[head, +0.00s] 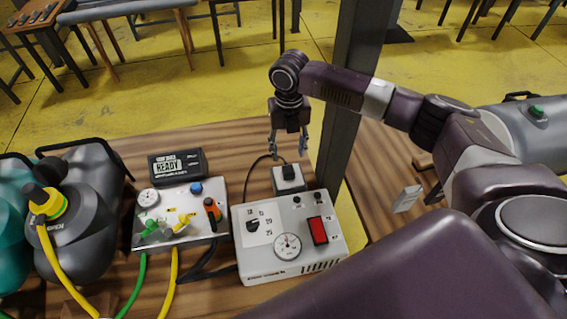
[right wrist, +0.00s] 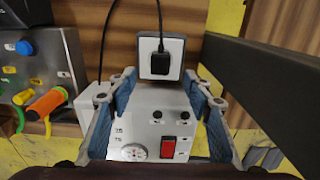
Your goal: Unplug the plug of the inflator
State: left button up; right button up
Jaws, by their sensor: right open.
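The inflator (head: 290,240) is a light grey box with a dial, a gauge and a red switch, on the wooden table. Behind it stands a small white socket box (head: 281,184) with the black plug (head: 288,172) seated in it. In the right wrist view the plug (right wrist: 160,62) sits in the socket face (right wrist: 175,47), its dark cable curving to the left. My right gripper (head: 289,152) hangs above the socket box, fingers pointing down. In the right wrist view its blue-padded fingers (right wrist: 161,92) are spread and empty, with the plug beyond the tips. My left gripper is not in view.
A valve panel (head: 180,215) with green and yellow hoses and a display reading READY (head: 177,166) stand left of the inflator. A dark post (head: 346,100) rises close to the right of my right gripper.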

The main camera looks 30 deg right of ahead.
aim_at(288, 169)
jog(key=shift+s+r, duration=0.1)
jog(key=shift+s, duration=0.3)
jog(key=shift+w+f+b, duration=0.2)
jog(key=shift+f+b, duration=0.1)
jog(key=shift+f, duration=0.1)
notch_tip(288, 169, down, 5)
jog(key=b, duration=0.5)
jog(key=shift+r, duration=0.1)
notch_tip(288, 169, down, 3)
jog(key=shift+f+b, duration=0.15)
jog(key=shift+b, duration=0.25)
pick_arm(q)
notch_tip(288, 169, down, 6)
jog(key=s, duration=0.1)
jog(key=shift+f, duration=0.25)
pick_arm(e)
jog(key=shift+f, duration=0.1)
pick_arm(q)
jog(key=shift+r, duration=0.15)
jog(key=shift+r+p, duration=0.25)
jog(key=shift+p, duration=0.15)
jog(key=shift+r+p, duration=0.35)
